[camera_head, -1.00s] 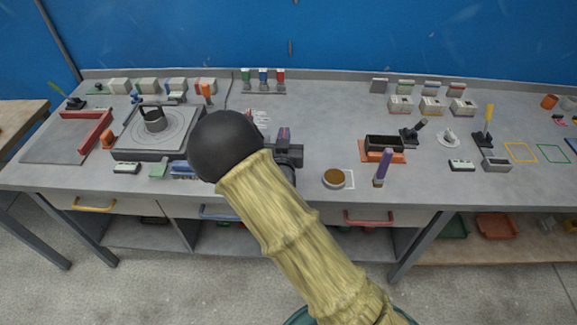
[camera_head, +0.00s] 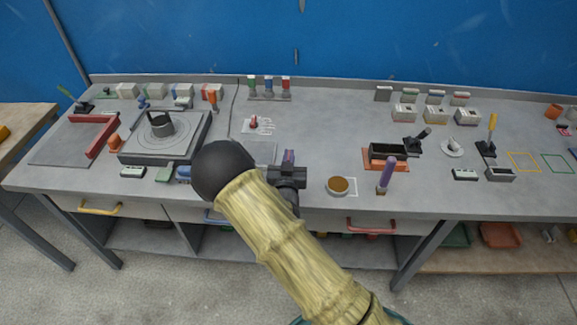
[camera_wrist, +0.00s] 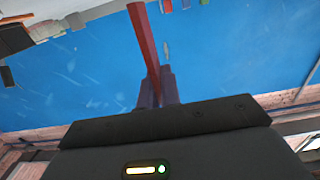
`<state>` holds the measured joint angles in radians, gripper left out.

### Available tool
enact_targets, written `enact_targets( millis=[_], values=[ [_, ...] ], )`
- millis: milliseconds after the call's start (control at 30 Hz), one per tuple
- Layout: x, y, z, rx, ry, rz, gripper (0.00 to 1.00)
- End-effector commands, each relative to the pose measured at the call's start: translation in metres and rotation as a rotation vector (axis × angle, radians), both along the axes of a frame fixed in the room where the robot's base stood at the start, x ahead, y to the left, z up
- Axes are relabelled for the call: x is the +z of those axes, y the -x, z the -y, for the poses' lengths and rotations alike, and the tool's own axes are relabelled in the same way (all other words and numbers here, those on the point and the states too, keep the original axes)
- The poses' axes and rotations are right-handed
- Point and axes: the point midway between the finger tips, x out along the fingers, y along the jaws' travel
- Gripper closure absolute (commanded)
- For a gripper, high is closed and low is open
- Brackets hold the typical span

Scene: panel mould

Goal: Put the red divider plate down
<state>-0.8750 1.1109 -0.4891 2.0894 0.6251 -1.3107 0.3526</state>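My gripper (camera_head: 288,160) is over the front middle of the grey bench in the head view. In the wrist view its fingers (camera_wrist: 158,90) are close together around the lower end of a thin red plate (camera_wrist: 146,45), seen nearly edge-on. I take this to be the red divider plate. It stands out from the fingertips against the blue wall. In the head view the plate is hardly visible at the fingers, and my arm hides part of the bench below. I cannot tell whether the plate touches anything.
A round-centred grey fixture (camera_head: 162,140) and a red angled frame (camera_head: 100,138) stand at left. A red-topped piece (camera_head: 253,122) sits on white markings behind my gripper. A brown-topped round dish (camera_head: 338,186), purple-handled tool (camera_head: 387,176) and black box (camera_head: 388,152) are at right.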

Motion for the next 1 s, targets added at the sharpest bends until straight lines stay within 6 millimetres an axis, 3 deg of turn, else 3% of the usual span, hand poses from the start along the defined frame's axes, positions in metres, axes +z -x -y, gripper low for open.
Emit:
enact_targets(
  millis=[267, 600, 867, 900, 1000],
  values=[
    [-0.002, 0.0, 0.0, 0.0, 0.0, 0.0, 1.0],
    [-0.039, 0.0, 0.002, -0.003, 0.002, -0.001, 1.0],
    [-0.042, -0.002, 0.008, -0.014, 0.0, 0.001, 1.0],
    [-0.042, -0.002, 0.008, -0.013, 0.0, 0.0, 0.89],
    [-0.042, -0.001, 0.005, -0.008, 0.0, 0.0, 0.73]
  ],
)
